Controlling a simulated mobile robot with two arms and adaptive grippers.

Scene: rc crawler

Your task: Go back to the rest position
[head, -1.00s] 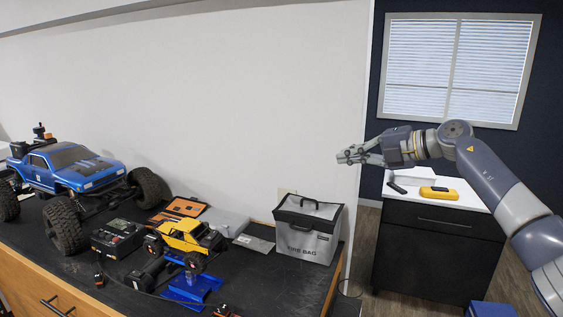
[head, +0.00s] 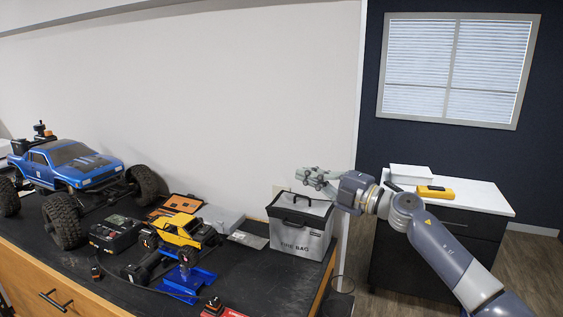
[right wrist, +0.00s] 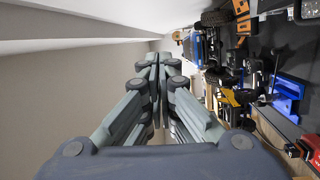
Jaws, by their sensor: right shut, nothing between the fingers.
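My right gripper (head: 308,178) is shut and empty in the head view. It is just above the grey fire bag (head: 300,230) as seen in the picture, pointing left toward the wall. In the right wrist view the fingers of my right gripper (right wrist: 157,65) meet, with nothing held. My right arm comes in from the lower right. My left gripper does not show in the head view.
A blue crawler (head: 75,165), a yellow crawler (head: 180,228), a blue stand (head: 190,282) and a black charger (head: 113,233) crowd the black bench (head: 275,284). A white-topped cabinet (head: 480,196) stands at right with a yellow meter (head: 435,192).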

